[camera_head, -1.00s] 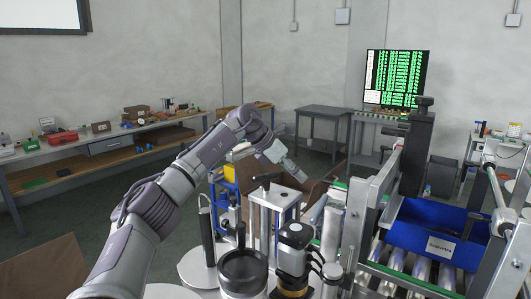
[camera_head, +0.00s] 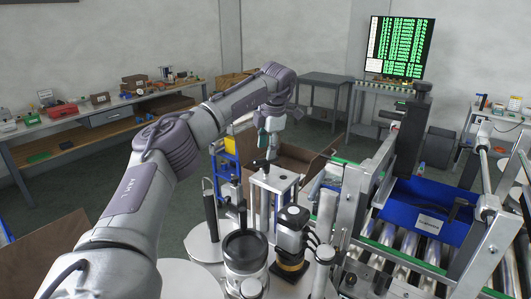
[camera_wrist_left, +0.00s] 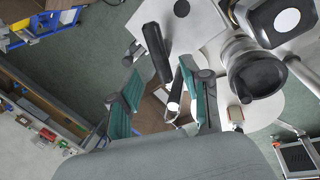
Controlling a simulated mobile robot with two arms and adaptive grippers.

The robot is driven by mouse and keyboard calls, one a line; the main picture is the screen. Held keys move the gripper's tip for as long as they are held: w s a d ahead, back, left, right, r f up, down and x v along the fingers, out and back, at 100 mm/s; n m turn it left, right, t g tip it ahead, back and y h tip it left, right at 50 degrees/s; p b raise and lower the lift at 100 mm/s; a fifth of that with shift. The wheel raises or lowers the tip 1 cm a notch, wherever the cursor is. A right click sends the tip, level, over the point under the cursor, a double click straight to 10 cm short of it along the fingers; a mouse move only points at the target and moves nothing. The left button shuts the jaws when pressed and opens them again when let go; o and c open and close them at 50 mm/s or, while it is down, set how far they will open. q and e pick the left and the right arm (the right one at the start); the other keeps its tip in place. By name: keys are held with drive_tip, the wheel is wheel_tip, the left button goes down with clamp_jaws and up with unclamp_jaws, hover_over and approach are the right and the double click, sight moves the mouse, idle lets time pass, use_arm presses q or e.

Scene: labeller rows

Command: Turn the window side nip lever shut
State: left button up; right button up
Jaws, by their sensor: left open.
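A nip unit with a pale metal top plate (camera_head: 275,179) stands in the middle of the machine. A black lever handle (camera_head: 261,166) sits at its top. In the left wrist view a black handle (camera_wrist_left: 157,53) slants down beside the pale plate (camera_wrist_left: 190,28); I cannot tell which way the lever is turned. My left gripper (camera_head: 266,147) points down just above and behind the lever. In the wrist view its teal fingers (camera_wrist_left: 163,103) are apart. A dark rod with a white end (camera_wrist_left: 175,90) shows between them; contact is not clear. My right gripper is out of view.
A black-topped cylinder (camera_head: 244,250), a dark upright post (camera_head: 210,214) and a motor-like unit (camera_head: 292,228) crowd the front. A blue bin (camera_head: 425,208) sits over rollers at right.

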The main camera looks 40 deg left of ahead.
sight(266, 166)
use_arm(q)
drive_tip(key=shift+p+x, duration=0.5)
drive_tip(key=shift+x, duration=1.6)
drive_tip(key=shift+r, duration=0.1)
clamp_jaws()
